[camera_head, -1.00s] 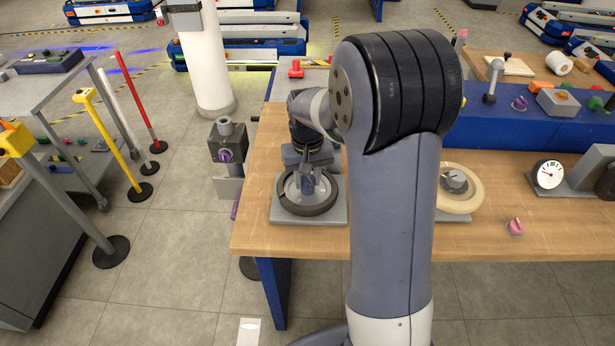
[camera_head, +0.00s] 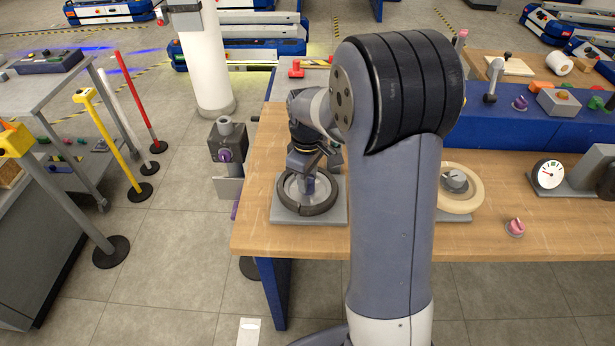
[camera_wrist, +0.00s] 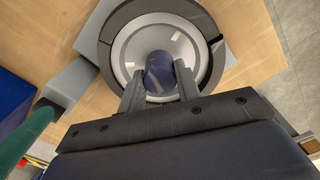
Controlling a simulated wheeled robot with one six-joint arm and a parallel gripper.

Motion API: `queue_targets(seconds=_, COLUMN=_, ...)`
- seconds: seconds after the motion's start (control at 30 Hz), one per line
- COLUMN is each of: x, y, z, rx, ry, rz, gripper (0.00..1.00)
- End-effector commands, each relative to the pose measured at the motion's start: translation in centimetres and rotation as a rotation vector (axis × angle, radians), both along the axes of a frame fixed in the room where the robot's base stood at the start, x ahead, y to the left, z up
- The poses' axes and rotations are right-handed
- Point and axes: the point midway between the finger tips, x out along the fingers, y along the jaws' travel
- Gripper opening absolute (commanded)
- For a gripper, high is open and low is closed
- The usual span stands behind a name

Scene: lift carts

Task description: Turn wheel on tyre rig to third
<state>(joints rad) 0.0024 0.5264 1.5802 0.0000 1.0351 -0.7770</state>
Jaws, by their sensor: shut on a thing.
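The tyre rig is a grey base plate (camera_head: 283,214) on the wooden table, left of my arm. On it lies a dark wheel (camera_head: 319,209) with a light grey disc inside; in the wrist view the black ring (camera_wrist: 205,22) surrounds the pale disc (camera_wrist: 127,45). A dark blue knob (camera_wrist: 159,72) stands up at the middle of the disc. My gripper (camera_wrist: 160,82) is shut on this knob, with one finger on each side. In the head view my gripper (camera_head: 308,186) is above the wheel and partly hides it. I cannot read any position marks.
A cream wheel with a grey hub (camera_head: 461,203) lies to the right, partly behind my arm. A pink knob (camera_head: 516,226) and a white dial gauge (camera_head: 548,174) are farther right. A grey box with a purple knob (camera_head: 226,157) stands off the table's left edge.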

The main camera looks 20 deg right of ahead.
Motion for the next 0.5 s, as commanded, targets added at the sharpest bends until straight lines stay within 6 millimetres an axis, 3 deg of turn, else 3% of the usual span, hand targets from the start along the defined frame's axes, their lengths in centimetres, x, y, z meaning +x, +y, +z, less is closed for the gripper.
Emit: queue_targets(seconds=0.5, x=0.0, y=0.01, z=0.06, rx=-0.001, ry=-0.001, rz=0.485, gripper=0.0)
